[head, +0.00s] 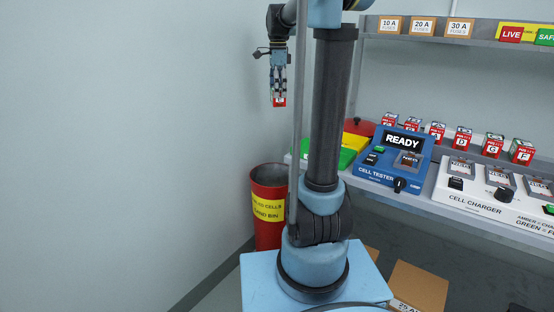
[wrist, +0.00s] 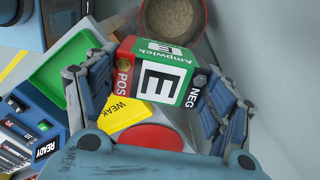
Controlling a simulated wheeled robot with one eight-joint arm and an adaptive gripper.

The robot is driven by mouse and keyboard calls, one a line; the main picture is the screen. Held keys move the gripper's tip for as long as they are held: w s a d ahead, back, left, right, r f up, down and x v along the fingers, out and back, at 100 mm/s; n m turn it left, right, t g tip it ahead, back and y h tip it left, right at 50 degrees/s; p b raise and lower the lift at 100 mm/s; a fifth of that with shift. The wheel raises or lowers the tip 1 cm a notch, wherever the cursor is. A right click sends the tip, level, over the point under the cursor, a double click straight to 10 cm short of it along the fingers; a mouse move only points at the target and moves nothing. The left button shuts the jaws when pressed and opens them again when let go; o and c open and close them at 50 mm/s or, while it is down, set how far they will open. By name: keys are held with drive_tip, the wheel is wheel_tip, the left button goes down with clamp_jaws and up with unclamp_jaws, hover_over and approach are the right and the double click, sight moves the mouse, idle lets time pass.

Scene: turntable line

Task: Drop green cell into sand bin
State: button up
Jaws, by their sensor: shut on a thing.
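The green cell (wrist: 155,72) is a block marked E, with a red POS end, a black NEG end and a green Ampwick face. My gripper (wrist: 158,92) is shut on it, one finger at each end. In the head view my gripper (head: 279,92) points down high above the sand bin, and the cell (head: 280,102) shows as a small red and white patch below the fingers. The sand bin (head: 267,232) is a red cylinder with a yellow label on the floor. In the wrist view the sand bin's rim (wrist: 205,22) and sandy inside show beyond the cell.
A green tray (wrist: 62,75), a yellow WEAK tray (wrist: 108,122) and a red round lid (wrist: 150,137) lie near the bin. A blue cell tester (head: 385,172) reading READY and a white charger (head: 470,200) stand on the bench. Several cells stand behind them.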

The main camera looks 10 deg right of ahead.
drive_tip(key=w+f+m, duration=0.3)
drive_tip(key=f+m, duration=0.6)
drive_tip(key=f, duration=2.8)
drive_tip(key=o, duration=1.6)
